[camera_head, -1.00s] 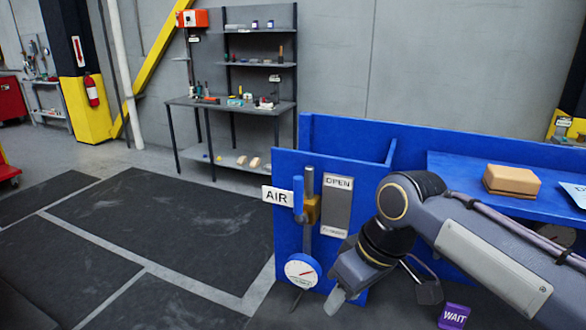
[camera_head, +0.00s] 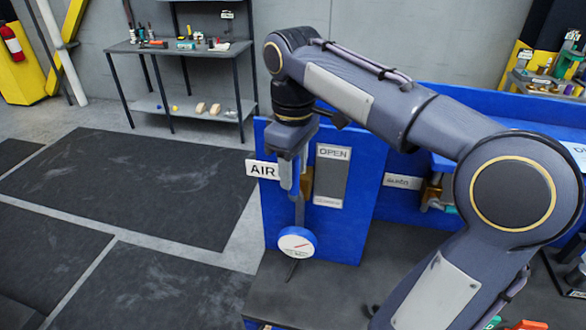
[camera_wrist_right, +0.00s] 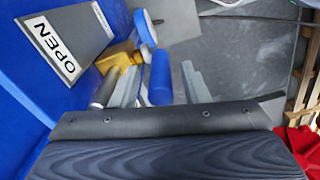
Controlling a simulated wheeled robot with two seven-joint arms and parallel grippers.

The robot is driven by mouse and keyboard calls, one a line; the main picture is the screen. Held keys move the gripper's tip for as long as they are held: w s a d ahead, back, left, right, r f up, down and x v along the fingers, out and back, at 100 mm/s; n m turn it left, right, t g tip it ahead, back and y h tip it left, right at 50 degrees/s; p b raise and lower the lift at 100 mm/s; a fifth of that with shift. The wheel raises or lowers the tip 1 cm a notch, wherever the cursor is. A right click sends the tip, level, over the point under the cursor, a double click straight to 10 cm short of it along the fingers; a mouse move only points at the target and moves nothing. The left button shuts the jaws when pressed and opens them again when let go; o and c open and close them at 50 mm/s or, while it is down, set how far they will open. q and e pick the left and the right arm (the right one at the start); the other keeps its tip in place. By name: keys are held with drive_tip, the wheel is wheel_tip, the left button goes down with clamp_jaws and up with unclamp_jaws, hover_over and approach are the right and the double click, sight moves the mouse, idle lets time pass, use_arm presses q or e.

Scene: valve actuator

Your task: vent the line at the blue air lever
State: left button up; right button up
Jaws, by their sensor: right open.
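The blue air lever shows in the right wrist view (camera_wrist_right: 160,78), between the two fingers of my right gripper (camera_wrist_right: 160,86), which is open around it. I cannot tell whether either finger touches it. In the head view my right gripper (camera_head: 293,178) points down in front of the blue panel (camera_head: 352,225) and hides most of the lever. The white AIR sign (camera_head: 263,169) is just left of it. The brass valve body (camera_head: 307,183) and the grey OPEN plate (camera_head: 331,175) are to its right. My left gripper is out of view.
A round white gauge with a blue rim (camera_head: 297,242) sits below the lever. A second sign (camera_head: 403,181) and brass fitting (camera_head: 432,190) lie to the right, partly behind my arm. A shelf bench (camera_head: 180,50) stands at the back. The dark floor mats (camera_head: 150,185) at left are clear.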

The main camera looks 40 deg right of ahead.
drive_tip(key=shift+f, duration=0.3)
drive_tip(key=shift+s, duration=0.1)
clamp_jaws()
